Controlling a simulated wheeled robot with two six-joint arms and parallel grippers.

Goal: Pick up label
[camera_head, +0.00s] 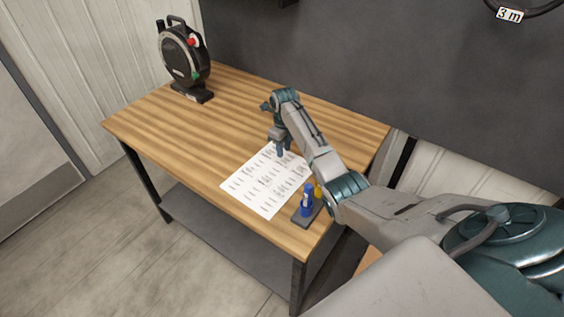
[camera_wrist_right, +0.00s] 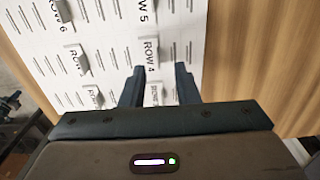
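A white label sheet (camera_head: 250,188) lies on the wooden table. In the right wrist view the sheet (camera_wrist_right: 105,45) carries rows of small raised grey tabs and printed words such as "ROW 4", "ROW 5" and "ROW 6". My right gripper (camera_head: 280,153) is over the far part of the sheet, pointing down. In the right wrist view my right gripper (camera_wrist_right: 158,74) has its two fingers apart, with a small label tab (camera_wrist_right: 152,60) by the "ROW 4" print in line with the gap. I cannot tell whether the fingertips touch the sheet. My left gripper is out of view.
A black reel-like device (camera_head: 184,58) with red and green parts stands at the table's far left corner. A dark holder with blue (camera_head: 307,200) and yellow (camera_head: 319,191) items stands beside the sheet, close to my right arm.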

